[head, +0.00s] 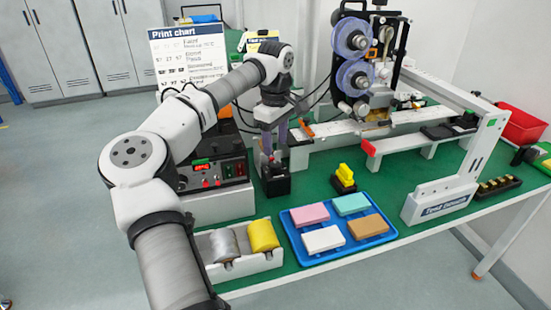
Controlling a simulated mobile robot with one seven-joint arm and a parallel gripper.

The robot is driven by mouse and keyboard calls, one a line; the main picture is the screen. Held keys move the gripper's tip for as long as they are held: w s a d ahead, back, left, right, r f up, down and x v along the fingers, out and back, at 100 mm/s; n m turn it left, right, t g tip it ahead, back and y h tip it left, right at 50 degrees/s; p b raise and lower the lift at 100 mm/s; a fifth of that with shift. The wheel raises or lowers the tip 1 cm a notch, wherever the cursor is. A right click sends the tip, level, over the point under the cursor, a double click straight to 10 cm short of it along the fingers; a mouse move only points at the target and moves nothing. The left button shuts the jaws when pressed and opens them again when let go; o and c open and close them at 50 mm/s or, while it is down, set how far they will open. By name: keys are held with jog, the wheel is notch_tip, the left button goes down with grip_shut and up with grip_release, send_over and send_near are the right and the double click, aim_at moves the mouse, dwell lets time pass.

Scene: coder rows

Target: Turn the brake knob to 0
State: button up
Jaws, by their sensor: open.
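My gripper (274,149) points down above the green table, near the middle of the head view. Its two fingers are apart, over the top of a small black box (275,182). A small reddish part shows at the top of this box, between or just below the fingertips. I cannot tell whether this is the brake knob or whether the fingers touch it. The knob's setting and any scale marks are too small or hidden to read. My arm comes in from the lower left and covers part of the control box (232,169) with its red display and small knobs.
A blue tray (325,256) with coloured blocks and a holder with grey and yellow rolls (262,236) stand in front. A yellow-topped stamp (345,176) is to the right. The coder machine (355,60) and its rail stand behind. Green table (412,175) shows bare at right.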

aim_at(276, 164)
notch_tip(276, 164, down, 6)
jog(key=shift+f, duration=0.25)
jog(key=c, duration=1)
